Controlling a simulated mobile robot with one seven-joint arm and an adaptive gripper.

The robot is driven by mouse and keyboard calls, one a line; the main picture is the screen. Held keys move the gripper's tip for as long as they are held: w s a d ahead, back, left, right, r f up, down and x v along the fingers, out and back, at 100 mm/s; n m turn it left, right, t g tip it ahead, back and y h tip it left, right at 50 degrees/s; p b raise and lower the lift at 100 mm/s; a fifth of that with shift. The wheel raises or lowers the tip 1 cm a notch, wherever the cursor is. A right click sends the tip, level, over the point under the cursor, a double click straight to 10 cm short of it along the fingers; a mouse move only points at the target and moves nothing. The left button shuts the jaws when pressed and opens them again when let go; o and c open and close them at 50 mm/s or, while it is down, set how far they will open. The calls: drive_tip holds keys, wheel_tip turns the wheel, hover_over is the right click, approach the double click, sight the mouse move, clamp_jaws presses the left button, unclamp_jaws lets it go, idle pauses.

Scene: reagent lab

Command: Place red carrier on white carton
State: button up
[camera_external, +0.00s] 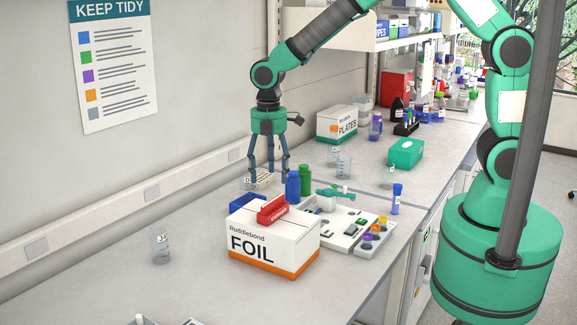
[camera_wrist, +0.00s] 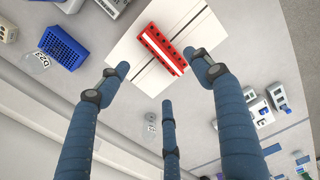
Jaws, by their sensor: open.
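The red carrier (camera_external: 272,211) rests on top of the white carton marked FOIL (camera_external: 274,246). In the wrist view the red carrier (camera_wrist: 163,50) lies across the carton's pale top (camera_wrist: 196,24), within its edges. It shows a row of dark holes and a white label strip. My gripper (camera_external: 268,179) hangs above the bench, behind the carton, with its fingers spread and empty. The external view shows the gripper apart from the carrier.
A blue rack (camera_external: 243,202) stands behind the carton. Blue (camera_external: 292,188) and green (camera_external: 305,181) bottles and a pale tray (camera_external: 352,224) stand close to its right. A PLATES carton (camera_external: 337,123) and a green box (camera_external: 406,153) are farther back. The front left bench is mostly clear.

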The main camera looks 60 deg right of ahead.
drive_tip(key=shift+r, duration=0.4)
idle(0.6)
drive_tip(key=s+d+r+m+t, duration=0.1)
drive_tip(key=s+d+r+m, duration=0.4)
drive_tip(key=r, duration=0.4)
drive_tip(key=s+d+r+m+t, duration=0.1)
drive_tip(key=s+d+r+m, duration=0.2)
drive_tip(key=s+d+r, duration=0.5)
drive_tip(key=s+d+r+m+t, duration=0.1)
drive_tip(key=s+d+r+m, duration=0.2)
drive_tip(key=s, duration=0.5)
drive_tip(key=s+d+r+m+t, duration=0.2)
drive_tip(key=s+d+r+m, duration=0.2)
drive_tip(key=s+m, duration=0.3)
drive_tip(key=s+d, duration=0.1)
drive_tip(key=s, duration=0.1)
drive_tip(key=shift+s+d+t, duration=0.3)
drive_tip(key=shift+f, duration=0.15)
